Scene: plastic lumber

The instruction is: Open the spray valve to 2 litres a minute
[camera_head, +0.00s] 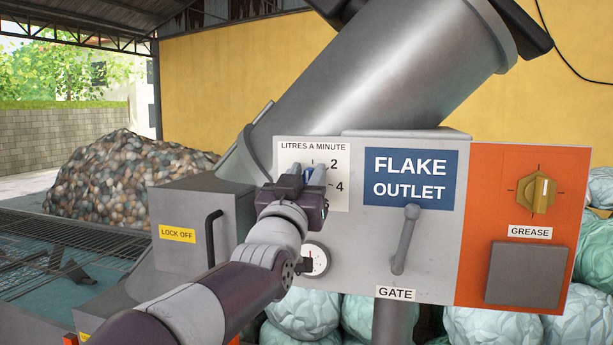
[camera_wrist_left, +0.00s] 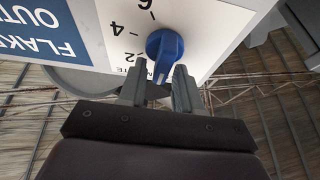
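The blue spray valve knob (camera_wrist_left: 165,47) sits on a white dial plate (camera_head: 328,204) marked LITRES A MINUTE, with 2, 4 and 6. In the wrist view, which is upside down, its ridge points down, toward the panel's top and short of the 2. My left gripper (camera_wrist_left: 160,84) is open at the knob, one finger on each side of the ridge, with a small gap visible. In the head view my left gripper (camera_head: 306,176) covers most of the knob, and only a bit of blue shows. My right gripper is not in view.
A gate lever (camera_head: 405,240) and blue FLAKE OUTLET sign (camera_head: 410,178) are right of the dial. A yellow GREASE knob (camera_head: 537,192) is on the orange panel. A round gauge (camera_head: 316,261) is below the dial. A lock-off box (camera_head: 180,245) with a handle stands left.

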